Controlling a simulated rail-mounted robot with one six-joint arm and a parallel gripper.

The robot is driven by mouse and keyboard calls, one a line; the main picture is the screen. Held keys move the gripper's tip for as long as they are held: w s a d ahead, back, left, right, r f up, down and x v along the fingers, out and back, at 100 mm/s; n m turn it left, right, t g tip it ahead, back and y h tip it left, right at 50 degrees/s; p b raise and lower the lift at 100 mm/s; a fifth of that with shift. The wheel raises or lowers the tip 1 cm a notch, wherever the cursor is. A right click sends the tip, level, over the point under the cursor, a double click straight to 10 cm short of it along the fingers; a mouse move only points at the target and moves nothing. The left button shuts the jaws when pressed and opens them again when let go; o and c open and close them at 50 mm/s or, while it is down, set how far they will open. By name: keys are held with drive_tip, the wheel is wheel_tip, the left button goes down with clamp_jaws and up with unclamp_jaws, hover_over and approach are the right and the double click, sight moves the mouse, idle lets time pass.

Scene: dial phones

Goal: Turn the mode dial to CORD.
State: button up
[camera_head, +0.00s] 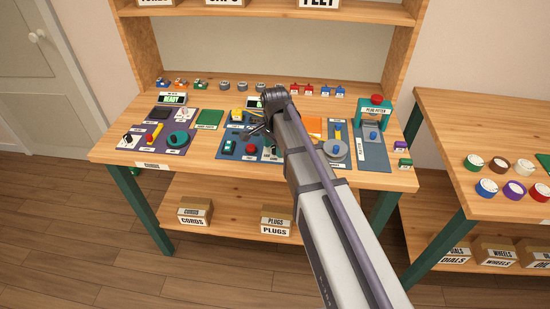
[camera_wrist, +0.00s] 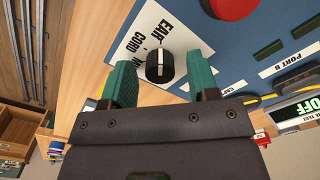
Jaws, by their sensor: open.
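The mode dial (camera_wrist: 160,66) is a black round knob with a white line across it. It sits on a white plate (camera_wrist: 143,22) printed with EAR, CORD and a third, partly hidden word. The white line runs up and down in the wrist view, one end towards the EAR side. My gripper (camera_wrist: 161,74) is open, with one teal finger on each side of the dial; I cannot tell whether they touch it. In the head view my arm covers much of this spot, and I cannot make out the dial there.
In the wrist view, a red button (camera_wrist: 232,6) lies beyond the dial, and an OFF display (camera_wrist: 297,110) with a yellow cord (camera_wrist: 254,101) is at the right. In the head view, the workbench (camera_head: 112,140) holds several panels, including a green press (camera_head: 375,112) at the right.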

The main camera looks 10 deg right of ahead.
drive_tip(key=shift+f, duration=0.15)
drive_tip(key=c, duration=0.9)
drive_tip(key=shift+n, duration=0.3)
drive_tip(key=n, duration=0.4)
drive_tip(key=shift+n, duration=0.3)
drive_tip(key=n, duration=0.5)
drive_tip(key=shift+n, duration=0.3)
